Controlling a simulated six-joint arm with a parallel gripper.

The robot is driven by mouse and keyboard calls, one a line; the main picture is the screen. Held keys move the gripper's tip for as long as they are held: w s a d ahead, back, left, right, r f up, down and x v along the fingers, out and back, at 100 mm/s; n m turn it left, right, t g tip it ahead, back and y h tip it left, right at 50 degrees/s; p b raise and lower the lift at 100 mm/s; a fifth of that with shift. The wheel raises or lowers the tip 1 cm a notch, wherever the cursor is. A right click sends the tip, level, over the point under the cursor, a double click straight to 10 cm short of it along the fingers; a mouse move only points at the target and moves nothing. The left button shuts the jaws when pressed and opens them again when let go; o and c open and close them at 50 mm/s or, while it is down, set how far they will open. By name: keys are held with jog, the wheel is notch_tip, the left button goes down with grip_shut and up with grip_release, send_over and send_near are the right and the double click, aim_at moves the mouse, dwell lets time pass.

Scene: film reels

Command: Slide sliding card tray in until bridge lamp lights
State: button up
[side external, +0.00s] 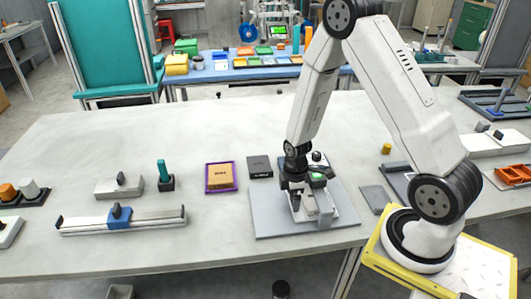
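A light grey base plate (270,222) lies on the table below my arm. A small grey and white device (322,208) stands on it, with a small green patch (317,177) on its upper part. I cannot tell whether this patch is a lit lamp. My gripper (296,200) points down over the device, at its left side, touching or very close to it. The fingers are small and dark against the device, so I cannot tell whether they are open or what they hold. The sliding card tray is not clearly distinguishable; my gripper hides part of the device.
Left of the plate are a dark grey block (260,167), a purple-rimmed tray (220,189) with an orange-brown box, a teal upright piece (162,171) and a rail with a blue slider (121,217). A grey flat pad (375,198) lies right.

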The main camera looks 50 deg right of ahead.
jog(key=shift+r, duration=0.15)
jog(key=shift+r, duration=3.75)
jog(key=shift+a+r+m, duration=0.3)
jog(key=shift+a+r, duration=0.05)
jog(key=shift+r, duration=0.05)
jog(key=s+a+r+m+t, duration=0.2)
jog(key=s+a+r+m, duration=0.2)
jog(key=a+r+m, duration=0.4)
jog(key=shift+s+a+t, duration=0.15)
jog(key=shift+a+t, duration=0.15)
jog(key=shift+a, duration=0.2)
jog(key=shift+f, duration=0.1)
